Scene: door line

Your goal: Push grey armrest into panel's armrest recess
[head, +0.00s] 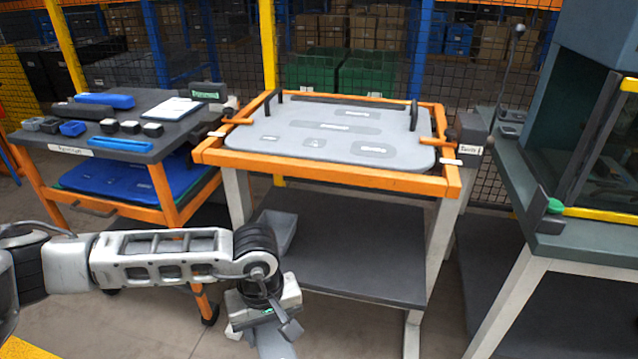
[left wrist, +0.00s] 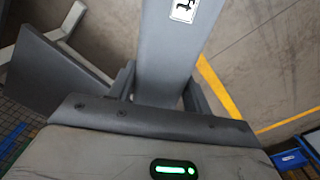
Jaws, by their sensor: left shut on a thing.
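My left gripper (head: 280,325) is low in front of the orange-framed table, pointing down. In the left wrist view its two fingers (left wrist: 160,92) are shut on a long grey piece, the grey armrest (left wrist: 172,55), which bears a white label with a black pictogram. Only a small grey end of it shows at the bottom of the head view (head: 274,347). The light grey panel (head: 290,125) lies flat in the orange frame, with several darker labelled recesses. The labels are too small to read, so I cannot tell which recess is the armrest one. My right gripper is not in view.
A dark side table (head: 130,160) at left holds blue and black parts and a white sheet. Under the panel is a dark shelf (head: 335,255) with a grey bin (head: 280,232). Black clamps stand on the panel's frame. A green-grey cabinet (head: 590,140) stands at right.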

